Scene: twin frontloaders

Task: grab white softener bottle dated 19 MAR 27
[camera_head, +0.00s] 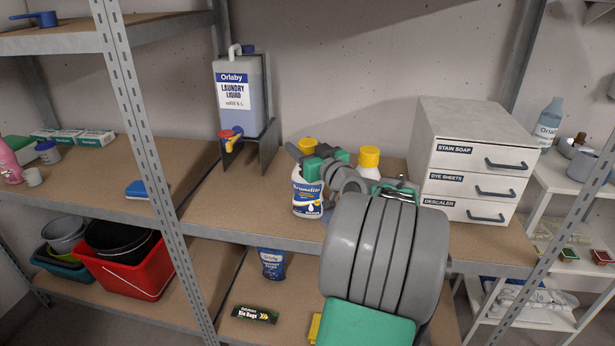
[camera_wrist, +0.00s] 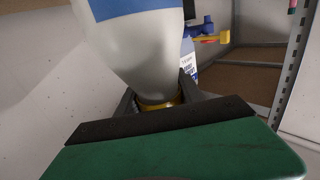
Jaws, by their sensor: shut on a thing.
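A white bottle (camera_head: 307,192) with a yellow cap and a blue-and-white label stands upright near the front of the middle shelf. My gripper (camera_head: 309,157) is at its top and shut on it near the cap. In the wrist view the bottle (camera_wrist: 140,45) fills the upper middle, with its gold-yellow cap end between the dark fingers of my gripper (camera_wrist: 160,102). A second yellow-capped bottle (camera_head: 369,158) stands to the right, mostly hidden by my arm. No date is readable on either bottle. I cannot tell whether the held bottle touches the shelf.
A laundry liquid container (camera_head: 238,92) with a red-and-yellow tap stands behind on the left. A drawer unit (camera_head: 470,160) stands on the right. A metal post (camera_head: 145,130) rises at the left. The shelf board (camera_head: 215,205) is clear left of the bottle.

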